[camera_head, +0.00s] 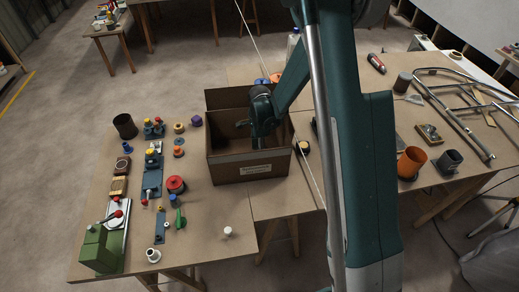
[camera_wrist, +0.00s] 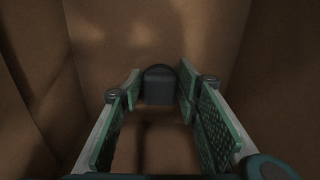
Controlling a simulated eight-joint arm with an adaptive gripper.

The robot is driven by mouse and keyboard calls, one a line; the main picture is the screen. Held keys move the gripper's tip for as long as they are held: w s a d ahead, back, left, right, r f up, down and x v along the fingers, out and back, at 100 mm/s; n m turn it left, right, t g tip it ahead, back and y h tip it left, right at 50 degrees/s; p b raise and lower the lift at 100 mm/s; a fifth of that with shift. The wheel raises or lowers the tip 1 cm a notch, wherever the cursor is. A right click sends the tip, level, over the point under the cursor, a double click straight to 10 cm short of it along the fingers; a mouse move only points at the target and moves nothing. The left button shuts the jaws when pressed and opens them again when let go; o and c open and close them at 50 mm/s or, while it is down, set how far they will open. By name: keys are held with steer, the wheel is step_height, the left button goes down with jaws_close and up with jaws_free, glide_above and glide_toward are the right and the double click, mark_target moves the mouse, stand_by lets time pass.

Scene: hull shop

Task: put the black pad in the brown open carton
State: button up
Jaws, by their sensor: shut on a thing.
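In the wrist view, my gripper (camera_wrist: 158,92) is shut on the black pad (camera_wrist: 159,86), a small dark piece with a rounded top between the fingertips. Brown carton walls (camera_wrist: 210,35) surround it. I cannot tell whether the pad touches the carton floor.
Left of the carton are a dark cup (camera_head: 125,126), a red spool (camera_head: 176,184), a green press (camera_head: 99,249) and several small parts. Right of my arm are an orange cup (camera_head: 410,162) and a metal tube frame (camera_head: 455,105). The table's front left has some clear room.

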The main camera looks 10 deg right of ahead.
steer(key=shift+f, duration=0.15)
steer(key=o, duration=0.9)
steer(key=shift+r, duration=0.2)
step_height(320, 180, up, 12)
steer(key=shift+p, duration=0.4)
stand_by(0.7)
